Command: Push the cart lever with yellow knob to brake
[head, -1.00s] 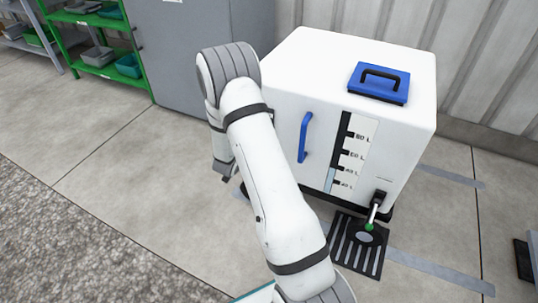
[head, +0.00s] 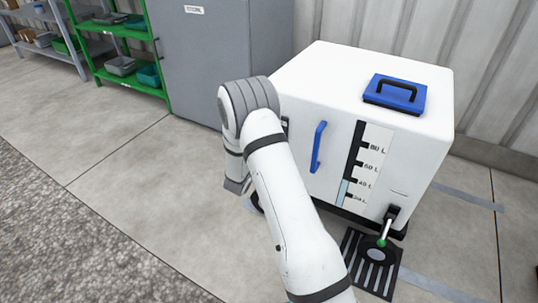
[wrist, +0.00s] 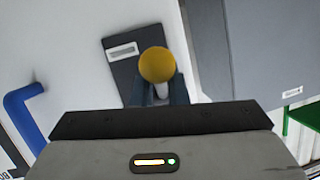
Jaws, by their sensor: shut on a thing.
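The yellow knob (wrist: 157,64) shows in the wrist view, on top of a short pale lever (wrist: 161,91) in front of a dark plate (wrist: 124,66) on the white cart wall. My gripper (wrist: 159,92) is shut on the lever just below the knob, one dark finger on each side. In the head view the white cart (head: 320,85) stands ahead. My arm hides the yellow knob and most of my gripper there.
A blue handle (head: 318,147) and a level gauge (head: 365,165) are on the cart's front. A green-tipped lever (head: 382,242) sits low at right above a black drain mat (head: 383,280). A grey cabinet (head: 215,60) and green shelf (head: 125,55) stand behind at left. Floor at left is clear.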

